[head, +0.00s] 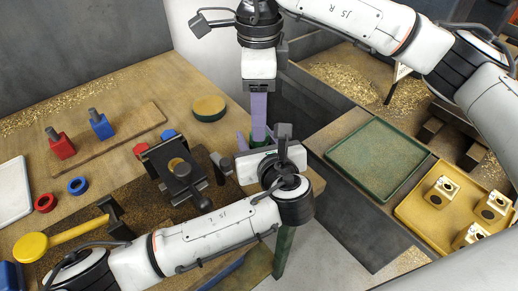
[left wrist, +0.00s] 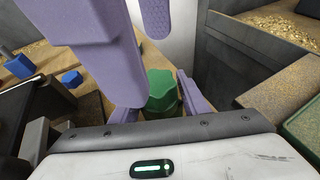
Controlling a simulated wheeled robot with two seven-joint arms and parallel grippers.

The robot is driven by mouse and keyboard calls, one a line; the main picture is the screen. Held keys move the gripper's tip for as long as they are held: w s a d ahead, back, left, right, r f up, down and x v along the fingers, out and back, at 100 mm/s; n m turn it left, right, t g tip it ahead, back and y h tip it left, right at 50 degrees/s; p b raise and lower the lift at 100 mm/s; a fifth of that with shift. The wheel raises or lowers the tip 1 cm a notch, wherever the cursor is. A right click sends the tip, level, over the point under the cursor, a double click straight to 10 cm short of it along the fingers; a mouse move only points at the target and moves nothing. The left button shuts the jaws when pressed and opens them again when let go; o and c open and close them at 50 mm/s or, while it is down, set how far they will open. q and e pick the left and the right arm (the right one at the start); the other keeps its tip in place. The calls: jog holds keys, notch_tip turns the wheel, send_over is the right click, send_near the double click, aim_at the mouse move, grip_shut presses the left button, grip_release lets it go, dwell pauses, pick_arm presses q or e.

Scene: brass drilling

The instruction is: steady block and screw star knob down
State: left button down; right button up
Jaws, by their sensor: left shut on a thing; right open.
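A green lobed knob (left wrist: 161,92) shows in the left wrist view between the purple fingertips of my left gripper (left wrist: 157,106), which is shut on it. In the head view my left gripper and the knob are mostly hidden behind the wrist. My right gripper (head: 259,128) hangs from above at the table's right edge, open, its purple fingers pointing down. Its fingers also loom close in the left wrist view and seem empty. A dark clamp-like fixture (head: 180,182) with a brass-coloured round top stands to the left. I cannot tell which block is meant.
Red (head: 62,145) and blue (head: 101,124) blocks stand on a wooden board at the left. A yellow round-headed tool (head: 32,246) lies at the lower left. A green tray (head: 375,158) and a yellow tray (head: 411,206) with brass parts are at the right.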

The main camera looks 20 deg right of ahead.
jog(key=shift+r, duration=0.1)
jog(key=shift+c, duration=0.6)
jog(key=shift+r+n, duration=0.3)
jog(key=shift+r, duration=0.2)
notch_tip(320, 180, up, 2)
jog(key=shift+d+r+n, duration=0.1)
jog(key=shift+r+n, duration=0.15)
jog(key=shift+n, duration=0.95)
jog(key=shift+f, duration=0.15)
pick_arm(q)
jog(key=shift+a, duration=0.1)
pick_arm(e)
jog(key=shift+f, duration=3.85)
